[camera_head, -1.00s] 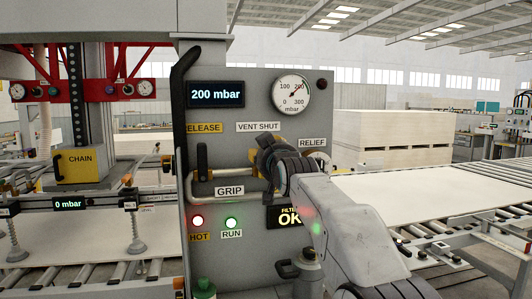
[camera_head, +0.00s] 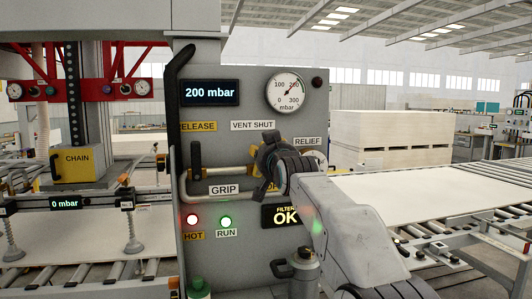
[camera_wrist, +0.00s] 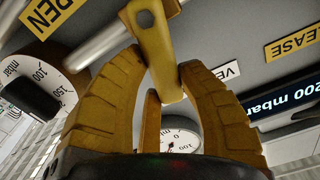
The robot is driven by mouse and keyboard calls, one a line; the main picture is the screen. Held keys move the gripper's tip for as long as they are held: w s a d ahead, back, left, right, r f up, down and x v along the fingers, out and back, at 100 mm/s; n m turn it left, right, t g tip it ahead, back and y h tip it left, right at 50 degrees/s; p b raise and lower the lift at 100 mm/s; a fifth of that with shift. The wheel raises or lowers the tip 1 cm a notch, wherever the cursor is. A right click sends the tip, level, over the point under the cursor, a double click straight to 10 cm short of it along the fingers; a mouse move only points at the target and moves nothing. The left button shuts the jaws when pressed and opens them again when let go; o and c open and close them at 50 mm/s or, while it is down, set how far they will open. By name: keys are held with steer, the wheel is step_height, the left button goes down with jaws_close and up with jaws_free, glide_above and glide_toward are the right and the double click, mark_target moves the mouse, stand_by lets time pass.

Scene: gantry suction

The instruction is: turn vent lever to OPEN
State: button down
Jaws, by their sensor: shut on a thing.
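In the head view my gripper (camera_head: 262,170) is in front of the grey panel, below the VENT SHUT label (camera_head: 252,125), and hides most of the lever. The OPEN label (camera_wrist: 45,14) shows partly at the top left of the wrist view. In the head view a yellow label is mostly covered by my gripper.
The panel (camera_head: 225,255) carries a 200 mbar display (camera_head: 210,93), a dial gauge (camera_head: 286,92) and a black upright handle (camera_head: 196,160) left of my gripper. The RELIEF label (camera_head: 307,141) is close on the right. A filter bowl (camera_head: 304,268) stands below.

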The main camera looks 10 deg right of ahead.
steer(key=c, duration=0.8)
jaws_free()
steer(key=shift+s+a, duration=0.1)
steer(key=shift+s, duration=5.9)
steer(key=shift+o, duration=0.2)
